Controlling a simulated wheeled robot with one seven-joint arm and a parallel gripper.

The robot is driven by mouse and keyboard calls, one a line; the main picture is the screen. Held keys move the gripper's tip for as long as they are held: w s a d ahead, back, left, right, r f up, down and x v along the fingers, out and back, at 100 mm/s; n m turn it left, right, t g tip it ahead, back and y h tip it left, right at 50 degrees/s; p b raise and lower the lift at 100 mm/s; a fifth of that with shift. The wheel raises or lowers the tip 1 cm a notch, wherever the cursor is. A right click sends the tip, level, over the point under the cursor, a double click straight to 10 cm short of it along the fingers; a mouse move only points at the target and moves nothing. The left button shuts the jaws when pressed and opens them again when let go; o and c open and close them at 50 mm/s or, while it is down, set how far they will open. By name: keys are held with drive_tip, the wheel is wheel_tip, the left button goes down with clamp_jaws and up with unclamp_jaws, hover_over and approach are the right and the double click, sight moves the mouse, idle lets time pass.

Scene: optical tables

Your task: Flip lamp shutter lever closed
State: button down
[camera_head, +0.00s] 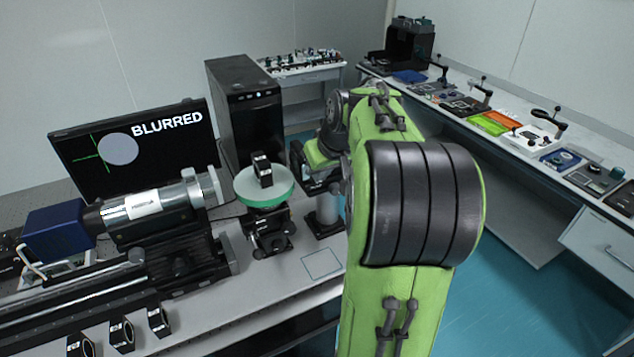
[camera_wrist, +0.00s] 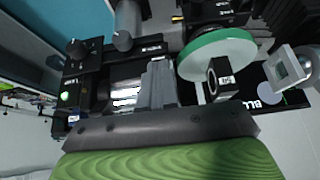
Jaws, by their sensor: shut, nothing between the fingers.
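The lamp appears to be the black housing (camera_wrist: 88,68) in the wrist view, with knobs on top, a small green light at its left and a silver part (camera_wrist: 124,92) at its middle. I cannot clearly make out the shutter lever; my gripper may cover it. My gripper's grey fingers (camera_wrist: 158,84) are shut and empty, in front of the housing's right part. I cannot tell whether they touch it. In the head view my arm hides the fingers and most of the lamp.
A green-rimmed disc (camera_head: 264,200) on a black mount stands close to my gripper, carrying a small black block (camera_head: 262,169). A silver tube (camera_head: 150,207) lies on a rail to the left. A monitor (camera_head: 140,150) reads "BLURRED". A black computer tower (camera_head: 247,115) stands behind.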

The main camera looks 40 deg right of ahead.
drive_tip(key=t+b, duration=0.1)
drive_tip(key=b, duration=0.1)
drive_tip(key=t+b, duration=0.1)
drive_tip(key=b, duration=0.1)
drive_tip(key=shift+w+d+f+t+h, duration=0.15)
drive_tip(key=shift+w+f+t+h, duration=0.2)
drive_tip(key=shift+w+t+h, duration=0.05)
idle(0.4)
